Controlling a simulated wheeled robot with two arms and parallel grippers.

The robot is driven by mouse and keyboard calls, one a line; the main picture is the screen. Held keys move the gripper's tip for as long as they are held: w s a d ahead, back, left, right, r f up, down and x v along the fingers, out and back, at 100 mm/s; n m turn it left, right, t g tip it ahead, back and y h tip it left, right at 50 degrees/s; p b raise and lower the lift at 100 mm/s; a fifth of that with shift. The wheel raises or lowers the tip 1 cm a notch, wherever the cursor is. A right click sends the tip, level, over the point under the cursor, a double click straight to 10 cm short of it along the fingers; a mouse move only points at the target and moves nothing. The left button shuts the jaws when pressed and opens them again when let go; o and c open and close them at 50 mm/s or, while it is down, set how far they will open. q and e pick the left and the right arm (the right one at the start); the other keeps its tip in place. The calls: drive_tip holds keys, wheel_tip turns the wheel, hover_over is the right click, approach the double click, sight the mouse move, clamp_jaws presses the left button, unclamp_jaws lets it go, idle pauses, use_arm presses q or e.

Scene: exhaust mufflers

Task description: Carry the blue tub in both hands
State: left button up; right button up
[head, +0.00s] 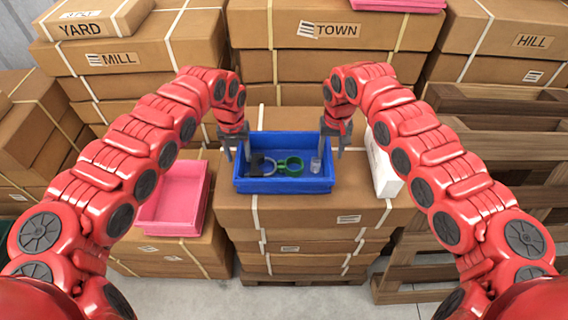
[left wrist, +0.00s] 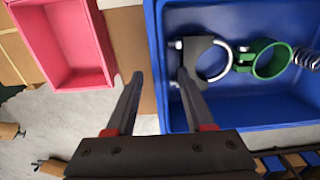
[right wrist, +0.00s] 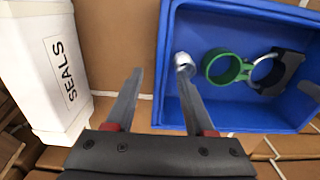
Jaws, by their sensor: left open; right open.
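The blue tub (head: 284,184) sits on top of a stack of cardboard boxes in the head view. Inside it lie a green clamp (head: 289,165), a grey clamp with a dark block (head: 262,164) and a small metal part (head: 315,164). My left gripper (head: 236,155) is open at the tub's left wall, one finger outside and one inside, as the left wrist view of the tub (left wrist: 160,70) shows. My right gripper (head: 331,153) is open at the right wall, its fingers likewise on either side of the rim in the right wrist view of the tub (right wrist: 167,60).
A pink tub (head: 151,226) stands on lower boxes to the left. A white box marked SEALS (right wrist: 45,70) stands close right of the blue tub. Wooden pallets (head: 500,145) are stacked at the right. Tall box stacks (head: 330,35) close off the back.

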use_arm(q)
drive_tip(key=shift+f, duration=0.1)
clamp_jaws()
use_arm(e)
clamp_jaws()
